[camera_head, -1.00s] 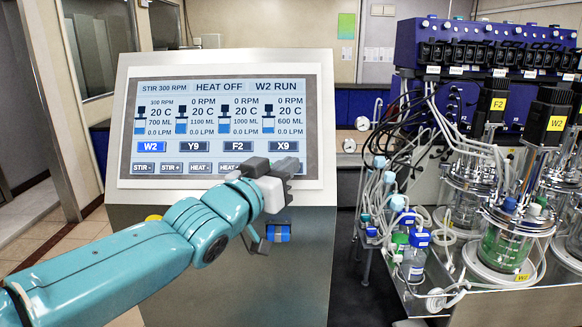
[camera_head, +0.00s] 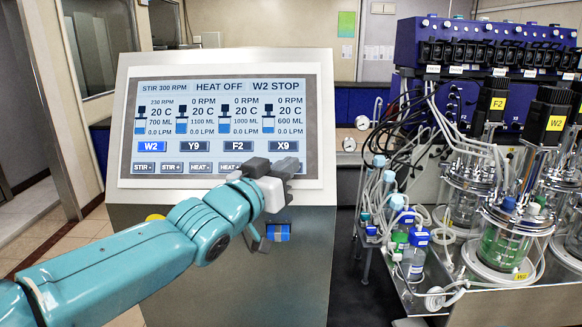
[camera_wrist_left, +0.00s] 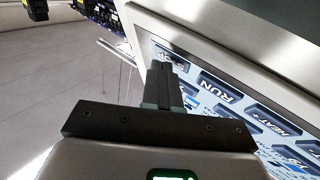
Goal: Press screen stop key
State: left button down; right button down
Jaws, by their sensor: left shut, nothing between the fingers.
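The control screen (camera_head: 215,125) is on a grey console and its header reads "STIR 300 RPM, HEAT OFF, W2 STOP". The W2 column shows 230 RPM and the W2 key (camera_head: 150,148) is highlighted blue. My left gripper (camera_head: 286,168) is shut and empty at the screen's lower right, covering the right end of the bottom key row. In the left wrist view, its shut fingers (camera_wrist_left: 162,76) point at the stop key (camera_wrist_left: 172,60), which they partly cover. The run key (camera_wrist_left: 220,88) is beside it. I cannot tell whether the tips touch the screen. My right gripper is not in view.
A blue box-like part (camera_head: 278,232) is on the console front below the screen. At the right, glass vessels (camera_head: 508,235) with tubing and bottles stand on a bench beside a dark blue pump unit (camera_head: 485,45). Open floor lies left of the console.

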pick_arm(q)
jog(key=shift+s, duration=0.2)
jog(key=shift+s+r, duration=0.4)
jog(key=shift+s, duration=0.15)
jog(key=shift+b, duration=0.3)
jog(key=s, duration=0.1)
jog(key=s+r+b, duration=0.1)
jog(key=s, duration=0.1)
jog(key=s+r, duration=0.1)
jog(key=shift+s+r+b, duration=0.15)
jog(key=shift+r+b, duration=0.1)
jog(key=shift+b, duration=0.1)
